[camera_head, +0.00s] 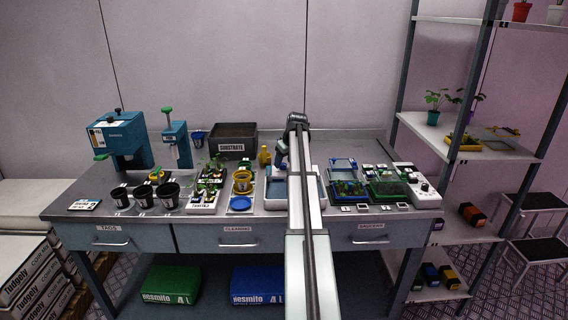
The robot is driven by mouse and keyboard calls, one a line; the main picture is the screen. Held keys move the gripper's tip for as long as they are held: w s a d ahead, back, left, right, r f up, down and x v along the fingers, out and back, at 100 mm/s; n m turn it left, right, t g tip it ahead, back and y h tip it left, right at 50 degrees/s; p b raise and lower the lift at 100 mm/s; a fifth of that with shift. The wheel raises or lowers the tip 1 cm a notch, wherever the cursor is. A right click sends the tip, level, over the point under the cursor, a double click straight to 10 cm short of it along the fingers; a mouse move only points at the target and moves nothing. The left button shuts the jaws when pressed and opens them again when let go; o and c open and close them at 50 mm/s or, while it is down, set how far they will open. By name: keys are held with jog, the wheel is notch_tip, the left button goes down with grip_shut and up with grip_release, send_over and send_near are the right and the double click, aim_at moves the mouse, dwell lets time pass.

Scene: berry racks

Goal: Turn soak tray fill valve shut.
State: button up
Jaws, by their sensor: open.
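The soak tray (275,206) is a white basin with a grey-blue inside, standing mid-bench. My arm crosses over it and hides its middle. My gripper (281,160) points down at the back left of the tray, just right of a small yellow object (264,157). It is open. Its fingertips are small and dark here, and I cannot tell whether they touch anything. I cannot make out the fill valve; it may be hidden behind my gripper or arm.
A dark substrate bin (233,143) stands at the back left of the tray. Black pots (143,196), seedling trays and a yellow pot (242,183) crowd the left. Green-planted trays (387,190) and a white control box (426,194) stand right. The back right bench is clearer.

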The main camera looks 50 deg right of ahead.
jog(key=shift+w+f, duration=0.25)
jog(key=shift+f, duration=0.35)
jog(key=c, duration=1)
